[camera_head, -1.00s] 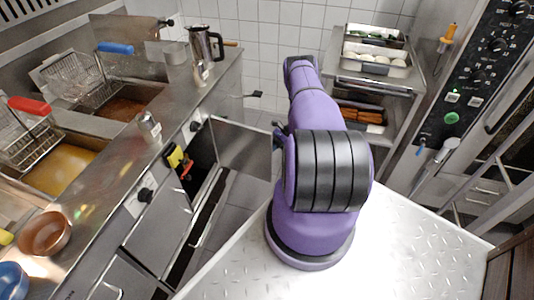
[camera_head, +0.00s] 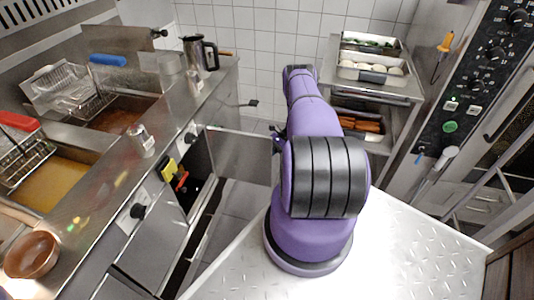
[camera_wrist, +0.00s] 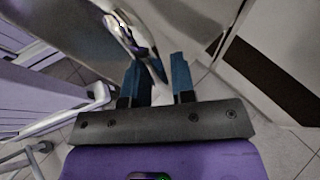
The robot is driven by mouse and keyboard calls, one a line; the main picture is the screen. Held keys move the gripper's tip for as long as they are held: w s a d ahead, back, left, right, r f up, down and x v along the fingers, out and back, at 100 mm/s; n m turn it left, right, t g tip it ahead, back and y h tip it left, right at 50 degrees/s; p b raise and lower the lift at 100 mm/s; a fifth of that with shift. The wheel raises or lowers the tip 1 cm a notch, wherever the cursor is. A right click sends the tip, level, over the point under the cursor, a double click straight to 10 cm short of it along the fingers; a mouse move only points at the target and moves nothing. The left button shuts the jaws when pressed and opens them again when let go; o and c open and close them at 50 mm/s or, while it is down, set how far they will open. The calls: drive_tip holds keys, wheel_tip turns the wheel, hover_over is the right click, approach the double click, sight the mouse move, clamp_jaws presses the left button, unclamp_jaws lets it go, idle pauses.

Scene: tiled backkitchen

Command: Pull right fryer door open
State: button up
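The right fryer door (camera_head: 240,157) stands swung out from the fryer front in the head view, with its free edge near my arm. The open fryer cabinet (camera_head: 197,163) shows dark inside, with a yellow and a red part. My gripper (camera_wrist: 158,82) shows two blue fingers apart in the wrist view. A pale curved edge passes close to the left finger; I cannot tell whether the fingers touch it. A shiny handle-like piece (camera_wrist: 122,32) lies beyond the left finger. In the head view, my arm mostly hides the gripper, beside the door's free edge.
The fryer counter on the left holds a steel jug (camera_head: 200,53), a shaker (camera_head: 140,139) and a brown bowl (camera_head: 32,255). A steel rack (camera_head: 392,92) with trays stands behind my arm. An oven (camera_head: 470,110) is at the right. Tiled floor shows below the door.

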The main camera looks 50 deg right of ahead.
drive_tip(key=v, duration=0.7)
drive_tip(key=shift+d, duration=0.2)
drive_tip(key=shift+r, duration=0.1)
